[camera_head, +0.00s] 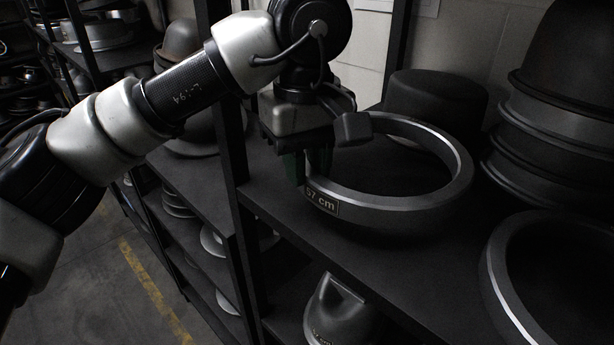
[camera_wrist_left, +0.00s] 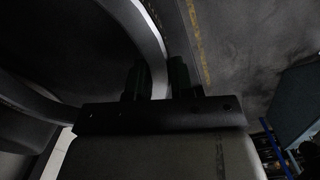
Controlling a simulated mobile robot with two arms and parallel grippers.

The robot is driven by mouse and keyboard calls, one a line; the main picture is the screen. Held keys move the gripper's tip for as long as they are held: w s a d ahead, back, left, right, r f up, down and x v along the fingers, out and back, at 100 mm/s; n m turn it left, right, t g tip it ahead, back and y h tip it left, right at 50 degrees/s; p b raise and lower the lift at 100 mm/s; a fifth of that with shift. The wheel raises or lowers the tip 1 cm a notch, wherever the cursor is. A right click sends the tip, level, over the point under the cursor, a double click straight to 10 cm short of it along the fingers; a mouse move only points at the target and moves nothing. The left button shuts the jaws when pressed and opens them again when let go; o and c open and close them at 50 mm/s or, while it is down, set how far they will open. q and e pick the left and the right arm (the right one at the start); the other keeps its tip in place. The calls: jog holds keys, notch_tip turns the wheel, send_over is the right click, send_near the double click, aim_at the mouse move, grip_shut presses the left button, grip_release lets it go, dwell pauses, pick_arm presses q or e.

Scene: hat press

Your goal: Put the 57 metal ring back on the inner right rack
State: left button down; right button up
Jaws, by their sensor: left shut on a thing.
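The grey metal ring (camera_head: 410,207) with a "57 cm" label lies roughly level at the rack shelf (camera_head: 290,222) in the head view. I cannot tell whether its underside touches the shelf or hovers just above it. My left gripper (camera_head: 309,168) reaches down from above and is shut on the ring's left wall, beside the label. In the left wrist view the curved rim of the ring (camera_wrist_left: 150,38) runs down to my left fingers (camera_wrist_left: 161,78). The gripper hides part of the ring's left side. My right gripper is in neither view.
A dark round hat block (camera_head: 435,97) stands behind the ring. Stacked dark forms (camera_head: 555,125) stand to the right, and another large ring (camera_head: 497,285) lies at the lower right. A black rack post (camera_head: 228,120) rises close left of my gripper. Lower shelves hold more metal parts.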

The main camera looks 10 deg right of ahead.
aim_at(308, 192)
pick_arm(q)
jog(key=shift+f, duration=0.1)
notch_tip(308, 192, down, 3)
jog(key=shift+s+d+p, duration=0.15)
jog(key=shift+p, duration=0.85)
jog(key=shift+f, duration=0.45)
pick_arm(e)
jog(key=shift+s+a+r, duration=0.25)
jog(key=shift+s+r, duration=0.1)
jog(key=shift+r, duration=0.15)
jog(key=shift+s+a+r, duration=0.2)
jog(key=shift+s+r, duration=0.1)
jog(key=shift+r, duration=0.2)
pick_arm(q)
jog(key=shift+f, duration=0.1)
jog(key=c, duration=1)
grip_release()
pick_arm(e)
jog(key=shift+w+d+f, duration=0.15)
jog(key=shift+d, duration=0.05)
